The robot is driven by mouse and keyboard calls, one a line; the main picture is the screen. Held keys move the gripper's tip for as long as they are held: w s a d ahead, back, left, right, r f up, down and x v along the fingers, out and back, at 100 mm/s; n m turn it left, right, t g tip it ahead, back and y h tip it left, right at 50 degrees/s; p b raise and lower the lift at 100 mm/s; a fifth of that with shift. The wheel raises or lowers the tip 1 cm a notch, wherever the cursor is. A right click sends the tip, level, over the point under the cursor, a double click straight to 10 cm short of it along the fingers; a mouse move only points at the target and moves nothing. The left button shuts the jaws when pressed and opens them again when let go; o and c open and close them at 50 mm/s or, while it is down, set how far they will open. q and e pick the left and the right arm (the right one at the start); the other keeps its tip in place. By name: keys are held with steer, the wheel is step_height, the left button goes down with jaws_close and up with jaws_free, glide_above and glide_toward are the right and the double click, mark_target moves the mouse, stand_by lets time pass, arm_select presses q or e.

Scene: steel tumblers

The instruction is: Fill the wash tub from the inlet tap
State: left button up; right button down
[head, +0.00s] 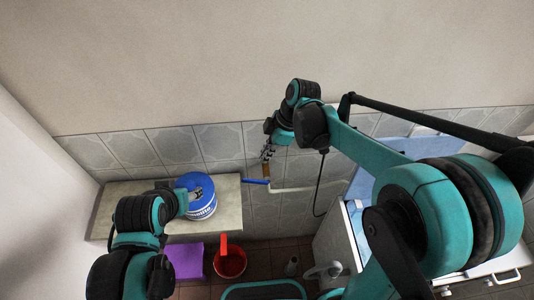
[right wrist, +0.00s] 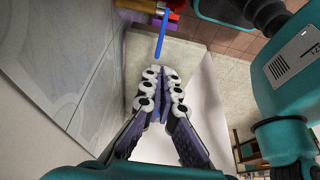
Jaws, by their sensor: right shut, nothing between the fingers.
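The inlet tap's blue lever (head: 255,181) sticks out level to the left, low on the tiled wall, next to a brownish tap body (head: 266,171). The lever also shows ahead of the fingertips in the right wrist view (right wrist: 161,34). My right gripper (head: 267,152) is shut and empty, just above the tap in the head view; contact cannot be told. A white appliance with pale blue panels (head: 334,232), possibly the wash tub, stands at the right, mostly hidden by my right arm. Its inside is not visible. My left arm reaches a blue-lidded container (head: 202,208); its fingers are hidden.
The container stands on a pale ledge (head: 118,200). A purple box (head: 186,262) and red bucket (head: 230,265) stand on the brown floor below. A pale pipe (head: 300,188) runs right from the tap, and a dark cable (head: 318,190) hangs near it.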

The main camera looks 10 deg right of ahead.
mark_target(249, 180)
steer(key=b+x, duration=0.1)
steer(key=x, duration=1)
steer(key=shift+w+f+b, duration=0.15)
steer(key=shift+f+b, duration=0.2)
steer(key=shift+b, duration=0.05)
steer(key=shift+b+x, duration=0.9)
steer(key=shift+x, duration=0.1)
steer(key=shift+a+r, duration=0.15)
steer(key=shift+r, duration=0.2)
